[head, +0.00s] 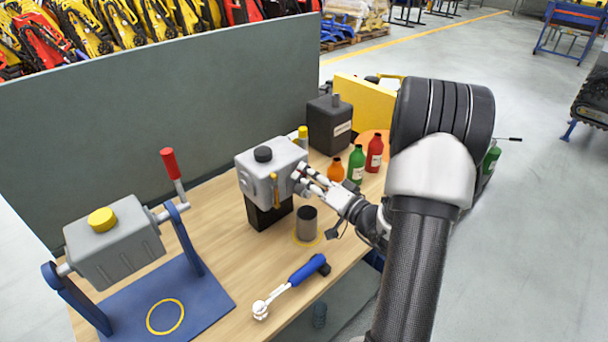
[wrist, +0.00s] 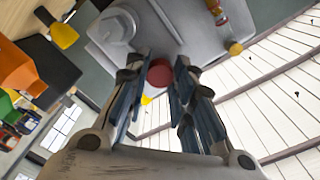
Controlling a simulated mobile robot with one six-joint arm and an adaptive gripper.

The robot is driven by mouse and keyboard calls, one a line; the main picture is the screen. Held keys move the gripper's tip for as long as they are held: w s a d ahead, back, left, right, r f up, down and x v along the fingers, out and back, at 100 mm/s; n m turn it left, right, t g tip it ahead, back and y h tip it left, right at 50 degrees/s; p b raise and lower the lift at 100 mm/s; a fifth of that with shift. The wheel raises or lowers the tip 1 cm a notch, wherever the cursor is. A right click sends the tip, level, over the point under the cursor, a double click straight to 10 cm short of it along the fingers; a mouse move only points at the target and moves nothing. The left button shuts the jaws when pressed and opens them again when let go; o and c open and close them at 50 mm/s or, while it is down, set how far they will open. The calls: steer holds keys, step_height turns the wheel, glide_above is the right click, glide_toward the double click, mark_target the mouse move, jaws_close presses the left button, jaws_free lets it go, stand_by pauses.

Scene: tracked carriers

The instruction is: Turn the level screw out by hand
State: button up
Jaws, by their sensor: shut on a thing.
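The grey gear housing (head: 270,168) with a black cap on top stands on a black block (head: 268,210) on the wooden bench. My gripper (head: 306,182) is at its right side. In the wrist view the red round head of the level screw (wrist: 160,73) sits against the grey housing wall (wrist: 165,38), between the fingertips of my gripper (wrist: 161,64). The fingers are closed on the screw from both sides. In the head view the fingers hide the screw. How far it is turned does not show.
Orange, green and red bottles (head: 374,155) stand behind my gripper, near a black canister (head: 330,125). A dark cup (head: 306,222) and a blue-handled ratchet (head: 292,284) are in front. A grey tank (head: 115,245) on a blue stand is at left.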

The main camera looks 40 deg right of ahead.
stand_by(0.3)
steer(key=n, duration=1)
steer(key=shift+r, duration=0.1)
steer(key=o, duration=0.9)
